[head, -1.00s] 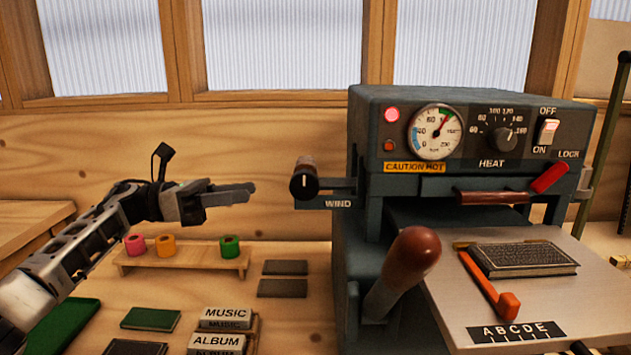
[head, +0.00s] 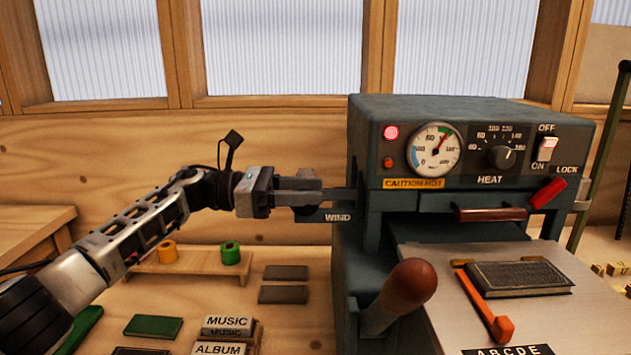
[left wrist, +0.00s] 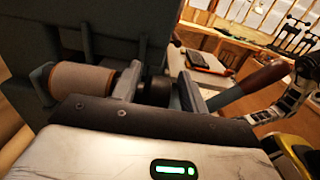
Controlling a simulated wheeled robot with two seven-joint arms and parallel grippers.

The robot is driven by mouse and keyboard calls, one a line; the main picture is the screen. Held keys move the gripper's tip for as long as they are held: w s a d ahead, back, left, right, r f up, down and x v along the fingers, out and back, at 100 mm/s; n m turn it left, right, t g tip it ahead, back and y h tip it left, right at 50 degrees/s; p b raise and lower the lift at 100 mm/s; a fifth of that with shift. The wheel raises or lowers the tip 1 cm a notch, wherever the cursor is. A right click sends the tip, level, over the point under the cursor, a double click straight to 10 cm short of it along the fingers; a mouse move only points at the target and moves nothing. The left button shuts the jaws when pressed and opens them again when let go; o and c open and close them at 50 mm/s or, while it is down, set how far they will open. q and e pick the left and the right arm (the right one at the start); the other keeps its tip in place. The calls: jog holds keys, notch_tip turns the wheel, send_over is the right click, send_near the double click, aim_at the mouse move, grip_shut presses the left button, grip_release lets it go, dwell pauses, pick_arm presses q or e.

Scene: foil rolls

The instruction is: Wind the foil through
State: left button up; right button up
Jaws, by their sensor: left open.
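The WIND knob (head: 307,212) is on the left side of the grey press (head: 430,110). My left gripper (head: 318,190) is at this knob, and its fingers hide most of it. In the left wrist view the open fingers (left wrist: 158,85) stand on either side of a dark round knob (left wrist: 156,92). I cannot tell if they touch it. A tan roll (left wrist: 82,80) shows beside the press in that view. My right gripper cannot be made out.
A red-brown lever knob (head: 409,284) stands in front of the press. A dark book (head: 520,277) and an orange tool (head: 482,300) lie on the metal plate (head: 590,300). The MUSIC block (head: 227,322) and dark pads (head: 285,272) lie on the table. The gauge (head: 435,149) sits above CAUTION HOT.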

pick_arm(q)
jog(key=shift+d, duration=0.9)
jog(key=shift+c, duration=0.3)
grip_shut()
